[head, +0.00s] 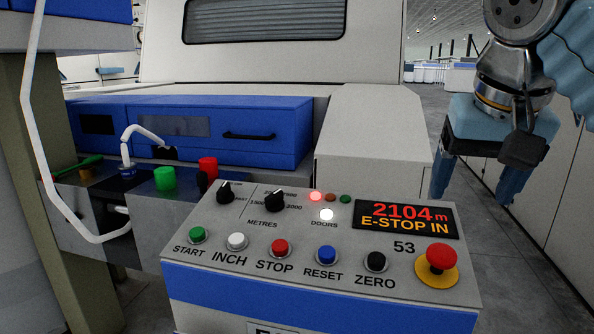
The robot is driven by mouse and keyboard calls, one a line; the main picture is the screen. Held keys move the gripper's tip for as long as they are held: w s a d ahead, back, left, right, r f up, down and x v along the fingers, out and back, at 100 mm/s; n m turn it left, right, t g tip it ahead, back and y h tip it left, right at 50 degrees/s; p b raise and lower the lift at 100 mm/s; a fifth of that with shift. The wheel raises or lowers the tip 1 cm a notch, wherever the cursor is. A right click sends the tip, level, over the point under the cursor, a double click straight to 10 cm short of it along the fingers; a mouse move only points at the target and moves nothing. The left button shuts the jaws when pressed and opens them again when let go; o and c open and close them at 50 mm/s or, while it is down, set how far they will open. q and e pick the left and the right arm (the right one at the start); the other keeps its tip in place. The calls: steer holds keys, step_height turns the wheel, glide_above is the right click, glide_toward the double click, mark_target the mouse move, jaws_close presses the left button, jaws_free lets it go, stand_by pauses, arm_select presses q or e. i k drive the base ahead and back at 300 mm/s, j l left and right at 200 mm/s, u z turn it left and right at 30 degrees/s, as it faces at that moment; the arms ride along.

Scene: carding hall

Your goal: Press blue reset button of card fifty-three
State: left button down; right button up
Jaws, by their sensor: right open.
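The control panel (215,264) of card 53 stands tilted in the lower middle of the head view. Its blue RESET button (327,256) sits in the button row, between the red STOP button (280,248) and the black ZERO button (376,262). The display (405,218) reads 2104 m and E-STOP IN. A red mushroom button (441,258) on a yellow base is at the panel's right. My right gripper (480,192) hangs at the upper right, fingers pointing down and apart, empty, clear of the panel. My left gripper is not in view.
Green START (197,235) and white INCH (237,241) buttons and two black knobs are on the panel's left. A blue cabinet (270,147) stands behind; a grey floor aisle opens at right.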

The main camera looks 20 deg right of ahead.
mark_target(325, 254)
steer(key=k, duration=1.5)
